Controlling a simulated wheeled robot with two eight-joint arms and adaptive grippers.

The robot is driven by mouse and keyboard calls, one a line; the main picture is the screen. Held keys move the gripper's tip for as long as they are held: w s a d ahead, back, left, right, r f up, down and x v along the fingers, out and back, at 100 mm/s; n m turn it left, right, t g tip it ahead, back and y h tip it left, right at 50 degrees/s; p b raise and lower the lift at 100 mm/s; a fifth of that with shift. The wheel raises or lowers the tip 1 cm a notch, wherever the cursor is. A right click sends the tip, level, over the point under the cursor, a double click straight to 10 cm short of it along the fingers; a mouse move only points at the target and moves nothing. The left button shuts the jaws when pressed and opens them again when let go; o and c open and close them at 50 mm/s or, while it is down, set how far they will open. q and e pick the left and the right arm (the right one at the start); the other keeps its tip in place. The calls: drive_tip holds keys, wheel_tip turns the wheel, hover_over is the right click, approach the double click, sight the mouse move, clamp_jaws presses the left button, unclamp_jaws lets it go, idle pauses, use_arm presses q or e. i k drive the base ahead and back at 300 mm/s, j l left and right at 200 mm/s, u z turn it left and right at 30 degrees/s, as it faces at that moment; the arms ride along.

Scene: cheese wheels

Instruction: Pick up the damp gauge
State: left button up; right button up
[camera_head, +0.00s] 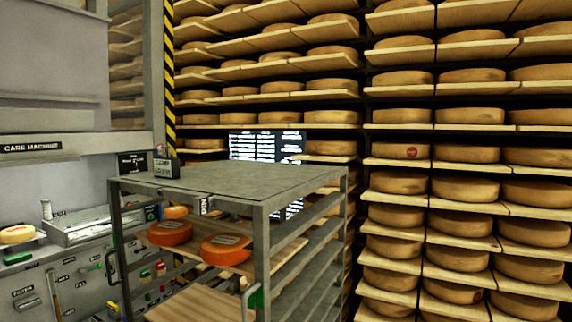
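A small dark box-shaped device (166,167) with a pale lettered face stands on the far left corner of the grey metal rack top (240,178). It looks like the damp gauge, but its lettering is too small to read surely. A small knob or stub shows on its top. A black sign with white lettering (132,163) stands just left of it. Neither of my grippers is in view.
The rack trolley holds orange cheese wheels (170,233) on wooden boards below its top. The care machine (30,147) stands at the left with levers and knobs. Tall shelves of cheese wheels (465,188) fill the back and right. The rack top is otherwise bare.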

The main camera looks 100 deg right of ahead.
sight(168, 167)
drive_tip(key=z, duration=2.45)
drive_tip(key=i+j+z, duration=0.2)
drive_tip(key=i+j, duration=0.2)
drive_tip(key=i+j+z, duration=0.25)
drive_tip(key=i+j, duration=0.15)
drive_tip(key=j, duration=0.25)
